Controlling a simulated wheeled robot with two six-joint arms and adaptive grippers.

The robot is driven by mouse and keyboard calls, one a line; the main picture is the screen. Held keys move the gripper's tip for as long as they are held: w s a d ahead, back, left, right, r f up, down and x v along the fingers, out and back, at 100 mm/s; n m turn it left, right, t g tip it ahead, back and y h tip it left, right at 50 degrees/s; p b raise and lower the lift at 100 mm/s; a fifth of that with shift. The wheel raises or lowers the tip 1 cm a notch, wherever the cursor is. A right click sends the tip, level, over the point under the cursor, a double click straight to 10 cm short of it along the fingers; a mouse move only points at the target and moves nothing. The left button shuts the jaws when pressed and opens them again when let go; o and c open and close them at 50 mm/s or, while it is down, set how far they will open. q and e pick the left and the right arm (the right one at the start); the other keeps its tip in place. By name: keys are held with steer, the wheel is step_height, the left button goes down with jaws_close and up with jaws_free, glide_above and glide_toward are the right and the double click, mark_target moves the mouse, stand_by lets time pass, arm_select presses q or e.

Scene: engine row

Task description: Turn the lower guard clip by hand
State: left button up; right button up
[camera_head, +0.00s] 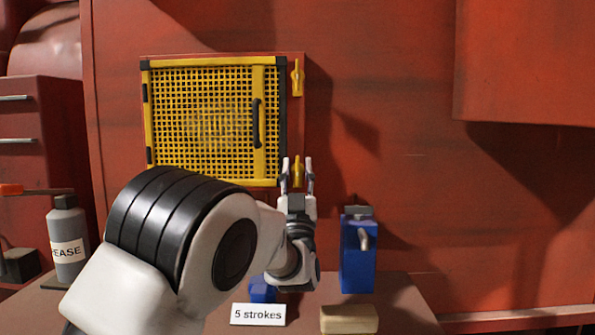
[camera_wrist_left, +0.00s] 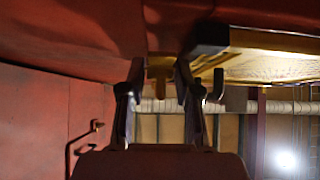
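The lower guard clip (camera_head: 298,169) is a small yellow piece at the lower right corner of the yellow mesh guard (camera_head: 160,118). It points upright, and its lower part is hidden by my gripper. My left gripper (camera_head: 297,164) comes up from below with one finger on each side of the clip. In the left wrist view the yellow clip (camera_wrist_left: 160,72) shows between the fingertips (camera_wrist_left: 159,66), with a narrow gap seen on each side. The fingers are apart. The upper clip (camera_head: 297,78) is upright at the guard's upper right. My right gripper is not in view.
A blue box with a grey lever (camera_head: 357,262) stands on the ledge right of my wrist. A "5 strokes" card (camera_head: 258,314), a tan block (camera_head: 349,320) and a grease bottle (camera_head: 68,240) are near my arm. The red wall at right is clear.

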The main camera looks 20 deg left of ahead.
mark_target(298, 179)
arm_select(q)
steer(key=shift+s, duration=0.15)
steer(key=v, duration=0.6)
steer(key=shift+s+d+f, duration=0.2)
steer(key=shift+f, duration=0.15)
steer(key=shift+s+f, duration=0.2)
